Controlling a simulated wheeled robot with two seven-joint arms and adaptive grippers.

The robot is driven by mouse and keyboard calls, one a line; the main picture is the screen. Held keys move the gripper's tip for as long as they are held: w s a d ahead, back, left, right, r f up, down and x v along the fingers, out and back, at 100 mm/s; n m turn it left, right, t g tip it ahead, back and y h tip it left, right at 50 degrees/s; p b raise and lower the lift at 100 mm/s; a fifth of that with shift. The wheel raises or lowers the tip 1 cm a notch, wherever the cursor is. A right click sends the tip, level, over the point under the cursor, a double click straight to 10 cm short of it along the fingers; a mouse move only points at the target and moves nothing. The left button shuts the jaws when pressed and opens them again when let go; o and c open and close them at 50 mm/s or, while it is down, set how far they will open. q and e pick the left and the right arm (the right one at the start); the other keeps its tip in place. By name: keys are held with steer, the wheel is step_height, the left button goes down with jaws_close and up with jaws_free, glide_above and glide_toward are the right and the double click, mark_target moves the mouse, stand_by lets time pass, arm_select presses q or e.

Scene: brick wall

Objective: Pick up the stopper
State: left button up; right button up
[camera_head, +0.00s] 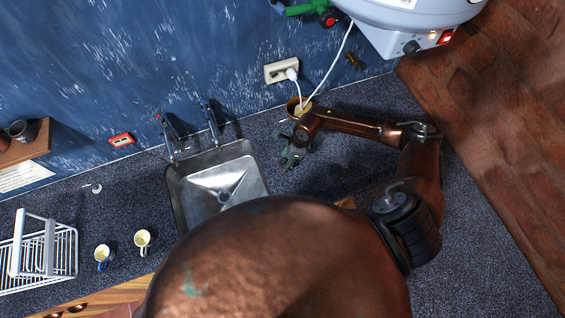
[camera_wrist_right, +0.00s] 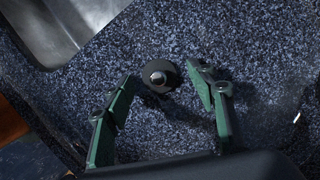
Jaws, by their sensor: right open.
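The stopper (camera_wrist_right: 158,76) is a dark round piece with a shiny metal knob on top, lying on the speckled dark counter in the right wrist view. My right gripper (camera_wrist_right: 163,86) is open, with one green finger on each side of the stopper near the fingertips. I see no clear contact between the fingers and the stopper. In the head view my right gripper (camera_head: 289,156) is over the counter just right of the sink; I cannot make out the stopper there. My left gripper is not in view.
The metal sink (camera_head: 215,178) lies left of my right gripper. Two mugs (camera_head: 142,238) and a white dish rack (camera_head: 40,250) stand far left. The counter right of the gripper is clear.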

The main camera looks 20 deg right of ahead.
steer(key=shift+c, duration=0.4)
steer(key=c, duration=1.1)
steer(key=shift+r, duration=0.2)
